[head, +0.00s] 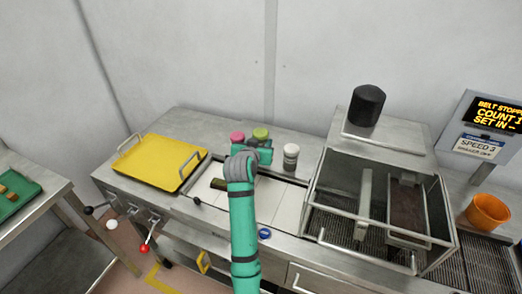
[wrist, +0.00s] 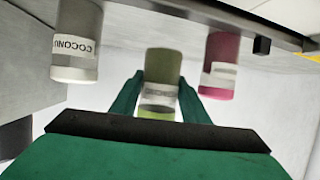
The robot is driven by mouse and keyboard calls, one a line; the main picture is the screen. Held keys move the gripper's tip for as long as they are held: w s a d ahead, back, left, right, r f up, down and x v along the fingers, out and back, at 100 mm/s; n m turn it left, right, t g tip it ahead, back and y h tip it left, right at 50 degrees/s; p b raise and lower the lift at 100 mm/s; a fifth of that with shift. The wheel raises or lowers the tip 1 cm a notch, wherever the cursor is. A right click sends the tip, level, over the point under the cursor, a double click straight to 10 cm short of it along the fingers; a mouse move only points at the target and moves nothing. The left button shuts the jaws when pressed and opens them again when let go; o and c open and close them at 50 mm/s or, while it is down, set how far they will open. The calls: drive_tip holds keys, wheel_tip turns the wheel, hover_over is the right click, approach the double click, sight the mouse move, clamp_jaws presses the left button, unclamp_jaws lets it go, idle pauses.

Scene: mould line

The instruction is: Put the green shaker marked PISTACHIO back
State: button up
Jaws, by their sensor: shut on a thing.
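The green shaker (head: 260,133) is at the back of the counter, just beyond my gripper (head: 264,152). In the wrist view the green shaker (wrist: 162,68) stands between the two green fingers of my gripper (wrist: 160,98), which are shut on it. Its label is blurred there and I cannot read it. The wrist picture is upside down, with the counter at the top. I cannot tell whether the shaker's base touches the counter.
A pink shaker (head: 237,136) and a white shaker (head: 290,155), marked COCONU in the wrist view (wrist: 76,45), stand either side. A yellow tray (head: 150,162) lies left. A metal-framed machine (head: 375,200) stands right. An orange bucket (head: 487,212) is far right. The sign reads BELT STOPPED.

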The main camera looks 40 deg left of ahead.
drive_tip(key=shift+w+f, duration=0.35)
drive_tip(key=shift+f, duration=1.55)
drive_tip(key=shift+f, duration=0.15)
drive_tip(key=o, duration=1.2)
drive_tip(key=shift+o, duration=0.2)
drive_tip(key=shift+r, duration=0.2)
drive_tip(key=v, duration=1.2)
drive_tip(key=shift+a, duration=0.1)
drive_tip(key=shift+w, duration=0.1)
